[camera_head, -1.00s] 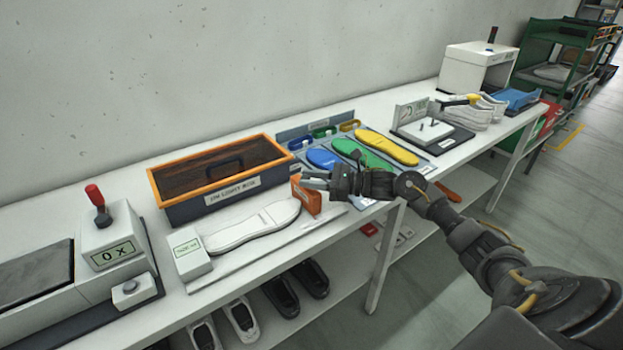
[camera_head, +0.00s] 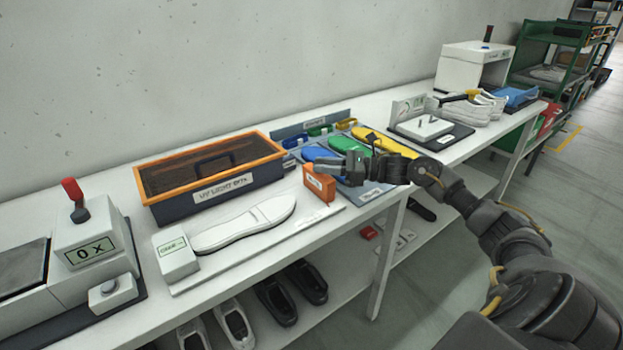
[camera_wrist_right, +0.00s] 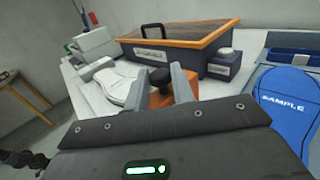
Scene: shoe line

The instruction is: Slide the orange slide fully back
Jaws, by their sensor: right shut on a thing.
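The orange slide (camera_head: 320,184) stands upright at the right end of a flat white sole gauge (camera_head: 262,246). A white sole (camera_head: 245,225) lies on the gauge, with a gap between its toe and the slide. A white block (camera_head: 176,256) is at the gauge's left end. My right gripper (camera_head: 322,167) is at the top of the slide. In the right wrist view its fingers (camera_wrist_right: 161,86) are shut on the slide's black knob (camera_wrist_right: 160,77), with the orange body (camera_wrist_right: 160,98) below. My left gripper is not in view.
A dark box with an orange rim (camera_head: 267,180) stands behind the gauge. Blue, green and yellow insoles (camera_head: 385,145) lie to the right, partly behind my right arm. A machine with a red-topped lever (camera_head: 76,205) is at the left. The bench's front edge is close to the gauge.

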